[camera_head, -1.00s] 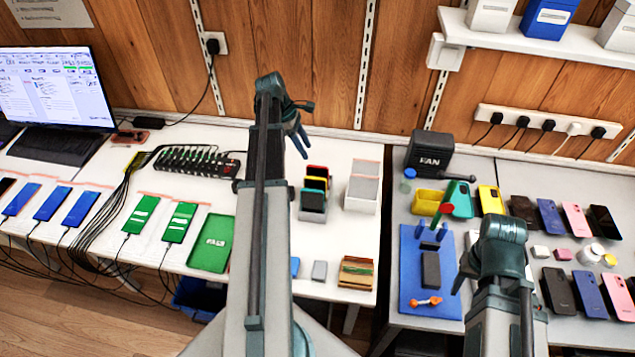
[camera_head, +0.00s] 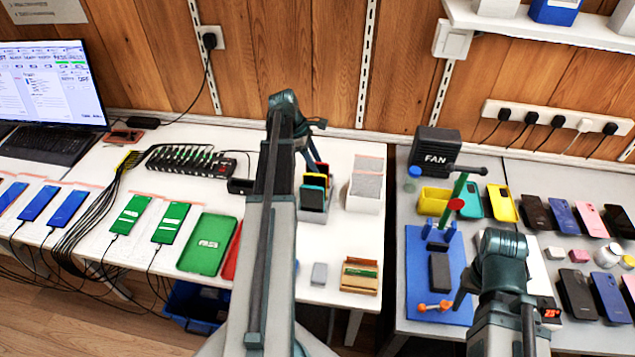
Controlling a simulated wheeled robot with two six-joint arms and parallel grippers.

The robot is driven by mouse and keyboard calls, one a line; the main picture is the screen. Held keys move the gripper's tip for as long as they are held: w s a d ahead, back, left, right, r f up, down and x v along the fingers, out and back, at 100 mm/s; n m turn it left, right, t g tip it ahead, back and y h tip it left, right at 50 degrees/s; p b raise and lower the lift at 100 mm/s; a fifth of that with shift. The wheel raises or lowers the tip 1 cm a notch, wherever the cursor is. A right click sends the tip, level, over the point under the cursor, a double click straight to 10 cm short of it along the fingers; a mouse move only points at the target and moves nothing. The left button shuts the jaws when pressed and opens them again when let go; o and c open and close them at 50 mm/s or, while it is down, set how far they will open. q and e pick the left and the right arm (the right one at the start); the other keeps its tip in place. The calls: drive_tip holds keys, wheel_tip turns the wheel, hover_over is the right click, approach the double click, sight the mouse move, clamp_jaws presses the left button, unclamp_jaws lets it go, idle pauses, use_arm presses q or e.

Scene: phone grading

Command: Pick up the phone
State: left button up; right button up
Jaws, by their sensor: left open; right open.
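Several phones are in view, and I cannot tell which one is meant. Two green-screened phones (camera_head: 130,215) lie cabled on the white table, with blue-screened phones (camera_head: 68,208) to their left. A dark phone-like slab (camera_head: 439,271) lies on the blue mat (camera_head: 417,248). A yellow phone (camera_head: 503,203) and other coloured phones (camera_head: 562,215) lie on the grey table. My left gripper (camera_head: 314,160) is open and empty, over the back of the white table beside the coloured cases. My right gripper (camera_head: 462,299) is open beside the mat's right edge; its fingers are partly hidden.
A black fan box (camera_head: 436,147) and yellow bin (camera_head: 433,201) stand behind the mat. A green tray (camera_head: 205,245), card rack (camera_head: 313,205) and wooden box (camera_head: 360,275) sit on the white table. A gap separates the tables.

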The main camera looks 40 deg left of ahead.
wheel_tip(320, 180, down, 4)
drive_tip(key=b, duration=0.4)
drive_tip(key=shift+f, duration=0.2)
use_arm(q)
drive_tip(key=x, duration=0.4)
drive_tip(key=shift+s+d+f, duration=0.1)
drive_tip(key=shift+d+f, duration=0.15)
use_arm(e)
drive_tip(key=shift+r, duration=0.1)
use_arm(q)
clamp_jaws()
